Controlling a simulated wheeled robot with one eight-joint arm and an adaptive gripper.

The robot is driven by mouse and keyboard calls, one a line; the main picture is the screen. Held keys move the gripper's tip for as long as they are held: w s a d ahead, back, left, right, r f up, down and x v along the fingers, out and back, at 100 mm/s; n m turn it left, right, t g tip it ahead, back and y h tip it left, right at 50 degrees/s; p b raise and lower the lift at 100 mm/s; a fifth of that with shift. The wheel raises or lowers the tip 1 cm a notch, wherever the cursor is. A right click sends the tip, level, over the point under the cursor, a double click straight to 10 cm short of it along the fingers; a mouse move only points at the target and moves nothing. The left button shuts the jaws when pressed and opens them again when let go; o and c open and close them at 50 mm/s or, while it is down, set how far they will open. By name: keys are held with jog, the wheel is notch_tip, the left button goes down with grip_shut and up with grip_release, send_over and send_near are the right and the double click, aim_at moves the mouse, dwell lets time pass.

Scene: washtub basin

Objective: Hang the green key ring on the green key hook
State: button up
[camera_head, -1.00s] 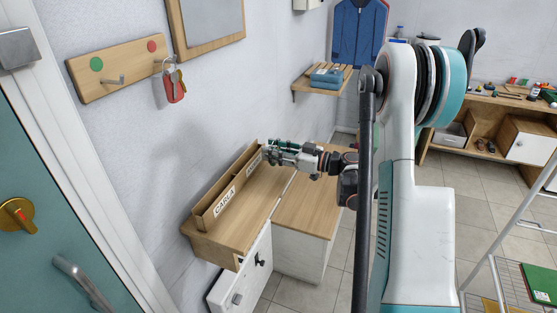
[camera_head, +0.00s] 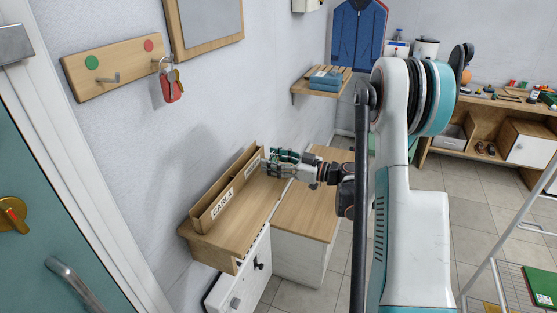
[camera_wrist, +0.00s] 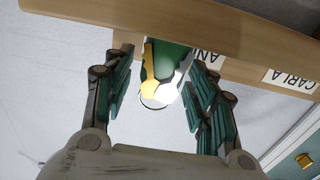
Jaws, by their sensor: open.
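The green key ring (camera_wrist: 172,57), with a yellow key and a white key, shows in the wrist view by the labelled wooden organizer (camera_wrist: 300,92). My gripper (camera_wrist: 162,92) is open, with its fingers on either side of the keys and a gap on both sides. In the head view, my gripper (camera_head: 268,163) is at the far end of the organizer (camera_head: 205,217), and I cannot make out the key ring there. The green key hook (camera_head: 110,78) is a bare metal peg beside the green dot on the wooden wall board (camera_head: 77,84).
A red key ring (camera_head: 171,88) hangs from the hook by the red dot. A framed panel (camera_head: 208,22) is just right of the board. The organizer stands on a wooden shelf (camera_head: 208,247) against the wall. A teal door (camera_head: 35,215) with a handle is at the left.

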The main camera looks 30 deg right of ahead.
jog(key=shift+r, duration=0.25)
jog(key=p+v, duration=0.3)
jog(key=v, duration=0.9)
jog(key=shift+p, duration=0.4)
